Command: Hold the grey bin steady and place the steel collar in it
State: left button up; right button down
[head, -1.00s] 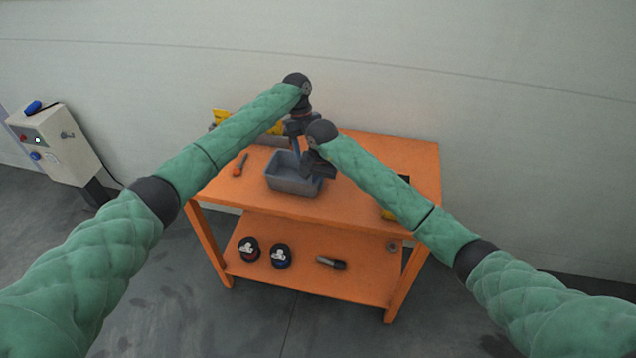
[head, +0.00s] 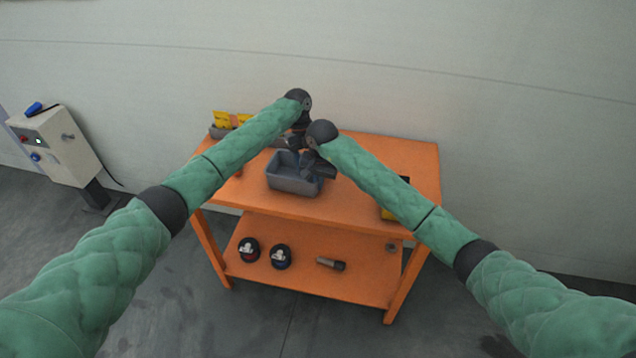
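The grey bin (head: 292,186) stands upright on the orange table top, left of its middle. My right gripper (head: 313,167) is over the right part of the bin; its fingertips are too small and dark to tell whether it is open or what it holds. My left gripper (head: 291,143) is at the back of the bin, partly behind my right wrist; its fingers do not show clearly, nor whether it touches the rim. I cannot make out the steel collar at the bin or in a gripper.
The orange table (head: 350,208) has a lower shelf with two dark round items (head: 281,256) and a dark cylindrical tool (head: 331,264). Yellow items (head: 222,118) stand at the back left, and a yellow-black thing is partly behind my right forearm. A control box (head: 58,150) stands far left.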

pick_arm(q)
jog(key=shift+a+f, duration=0.1)
jog(key=shift+f, duration=0.3)
pick_arm(e)
jog(key=shift+s+a+f, duration=0.15)
jog(key=shift+s, duration=0.05)
pick_arm(q)
jog(key=o, duration=1.2)
jog(key=shift+s, duration=0.1)
pick_arm(e)
jog(key=shift+s+a, duration=0.1)
jog(key=shift+f, duration=0.1)
pick_arm(q)
jog(key=shift+r, duration=0.1)
pick_arm(e)
jog(key=shift+w, duration=0.2)
jog(key=shift+w+d, duration=0.15)
jog(key=shift+d, duration=0.05)
pick_arm(q)
jog(key=v, duration=1.2)
jog(key=shift+r, duration=0.2)
